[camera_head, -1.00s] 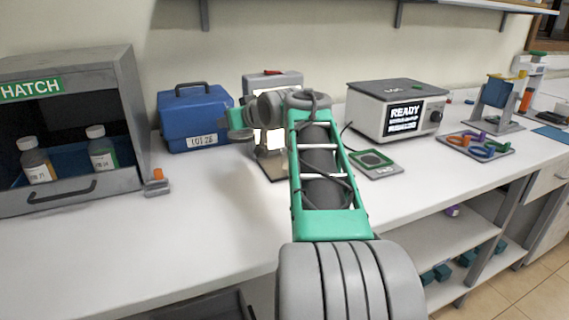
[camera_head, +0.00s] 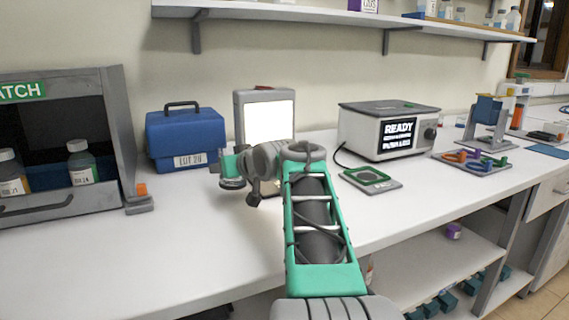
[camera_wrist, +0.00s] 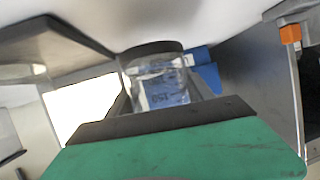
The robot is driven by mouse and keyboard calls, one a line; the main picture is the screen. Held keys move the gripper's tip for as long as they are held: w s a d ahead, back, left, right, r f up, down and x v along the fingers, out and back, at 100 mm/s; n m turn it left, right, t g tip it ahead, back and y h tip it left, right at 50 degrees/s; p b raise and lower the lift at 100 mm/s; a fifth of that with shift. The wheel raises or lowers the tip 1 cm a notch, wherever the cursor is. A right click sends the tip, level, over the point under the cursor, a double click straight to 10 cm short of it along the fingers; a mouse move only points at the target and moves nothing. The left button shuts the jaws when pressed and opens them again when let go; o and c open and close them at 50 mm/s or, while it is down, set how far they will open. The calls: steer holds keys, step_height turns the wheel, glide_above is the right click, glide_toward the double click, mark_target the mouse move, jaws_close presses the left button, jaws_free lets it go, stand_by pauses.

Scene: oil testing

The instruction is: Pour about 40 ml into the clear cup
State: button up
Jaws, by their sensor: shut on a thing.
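My gripper (camera_head: 234,168), with green jaws, is shut on a clear vessel (camera_wrist: 163,88) in front of the light panel. In the wrist view the vessel has a dark band at its upper end and printed marks on its wall, and sits behind the near jaw. In the head view it is small beneath the jaws (camera_head: 232,183), and I cannot tell its liquid level. A pale, see-through edge (camera_wrist: 22,72) shows at the left of the wrist view; I cannot tell whether it is the clear cup. No separate clear cup can be made out in the head view.
A lit panel (camera_head: 268,118) stands behind my gripper, with a blue case (camera_head: 187,136) to its left. A hatch box (camera_head: 122,130) holds two bottles. An instrument reading READY (camera_head: 390,130) and a flat green-framed pad (camera_head: 371,179) are right. The bench front left is clear.

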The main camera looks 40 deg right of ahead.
steer(key=shift+s+d+r+m+t+y+p, duration=0.25)
steer(key=shift+d+m+t+p, duration=0.1)
steer(key=shift+d+m+p, duration=0.15)
steer(key=shift+s+d+r+m+t+y+p, duration=0.15)
steer(key=shift+d+r+m+t+y+p, duration=0.1)
steer(key=shift+d+m+t+p, duration=0.25)
steer(key=shift+s+r+m+p, duration=0.15)
steer(key=shift+r+m+p, duration=0.25)
steer(key=shift+r+p, duration=0.25)
steer(key=r+m+t+p, duration=0.1)
steer(key=d+r+m+t+y+p, duration=0.1)
steer(key=r+m, duration=0.1)
steer(key=s+d+r+m+t+p, duration=0.1)
steer(key=m+p, duration=0.1)
steer(key=shift+d+r+y, duration=0.1)
steer(key=shift+r+y, duration=0.2)
steer(key=shift+r, duration=0.05)
steer(key=shift+s+d+r+m+t+p, duration=0.1)
steer(key=shift+r+m+t+p, duration=0.35)
steer(key=shift+m, duration=0.35)
steer(key=shift+d+r+m+t+p, duration=0.1)
steer(key=shift+r+m+t+p, duration=0.3)
steer(key=shift+m, duration=0.4)
steer(key=shift+s+d+r+m+h+p, duration=0.25)
steer(key=shift+s+d+m+h+p, duration=0.1)
steer(key=shift+d+m+h, duration=0.2)
steer(key=shift+d+r+m+t, duration=0.15)
steer(key=shift+r+m+t, duration=0.05)
steer(key=shift+m+t, duration=0.25)
